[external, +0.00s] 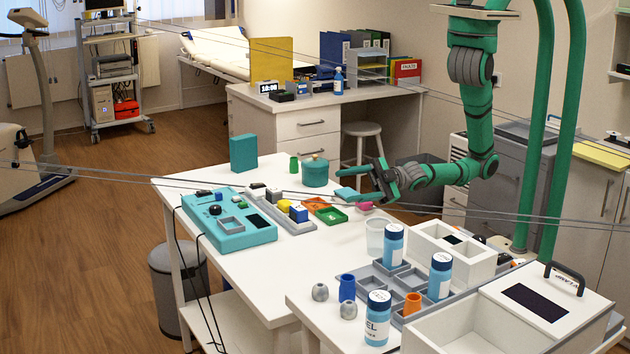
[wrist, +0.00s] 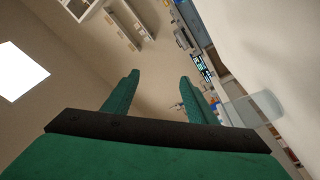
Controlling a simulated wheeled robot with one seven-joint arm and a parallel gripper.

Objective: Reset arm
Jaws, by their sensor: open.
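My gripper (external: 362,194) is green and dark, at the end of my green arm, which hangs down from above at the right in the external view. I cannot tell the exact gap to the cup. In the wrist view my gripper (wrist: 158,92) shows two green fingers spread apart with nothing between them. A small pink object (external: 364,206) shows just below the gripper in the external view.
A teal device (external: 230,222) and small coloured trays (external: 331,215) lie to the left. Thin cables cross the external view. The front of the white table (external: 290,265) is clear.

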